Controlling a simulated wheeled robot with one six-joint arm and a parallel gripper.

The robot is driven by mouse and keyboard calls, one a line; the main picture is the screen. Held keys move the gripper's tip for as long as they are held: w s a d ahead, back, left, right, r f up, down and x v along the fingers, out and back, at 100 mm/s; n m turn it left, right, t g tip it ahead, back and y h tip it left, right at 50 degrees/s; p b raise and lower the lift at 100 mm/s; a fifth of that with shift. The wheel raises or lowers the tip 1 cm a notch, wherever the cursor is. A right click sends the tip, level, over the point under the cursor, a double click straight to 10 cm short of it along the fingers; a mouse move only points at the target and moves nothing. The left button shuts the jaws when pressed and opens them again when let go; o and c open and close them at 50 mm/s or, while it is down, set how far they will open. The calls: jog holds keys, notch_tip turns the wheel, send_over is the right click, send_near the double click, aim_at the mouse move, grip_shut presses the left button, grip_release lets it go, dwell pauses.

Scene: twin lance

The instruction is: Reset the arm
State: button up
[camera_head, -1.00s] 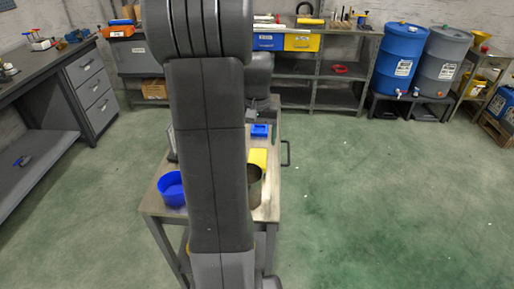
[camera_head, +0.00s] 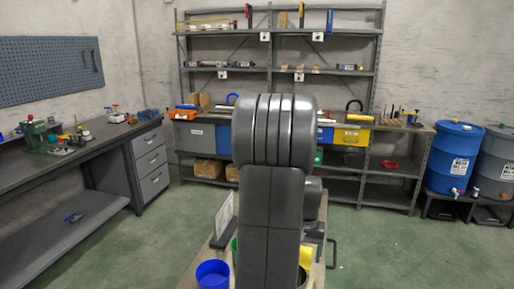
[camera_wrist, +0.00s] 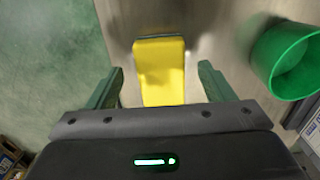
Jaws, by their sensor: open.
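My arm rises through the middle of the head view and hides much of the trolley (camera_head: 226,252) behind it. My gripper (camera_wrist: 160,68) shows in the wrist view with its two fingers wide apart. No object is held between them. A yellow block-like thing (camera_wrist: 160,75) lies on the trolley top below, seen between the fingers, apart from them as far as I can tell. My gripper is hidden behind the arm in the head view.
A green bin (camera_wrist: 287,60) stands right of the fingers in the wrist view. A blue bowl (camera_head: 212,274) and a standing sign (camera_head: 224,214) are on the trolley. A workbench (camera_head: 84,143) is left, shelves (camera_head: 276,72) behind, a blue drum (camera_head: 454,158) right. Green floor lies open between.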

notch_tip(320, 180, down, 4)
jog(key=shift+f, duration=0.25)
jog(key=shift+r, duration=1.9)
jog(key=shift+f, duration=0.1)
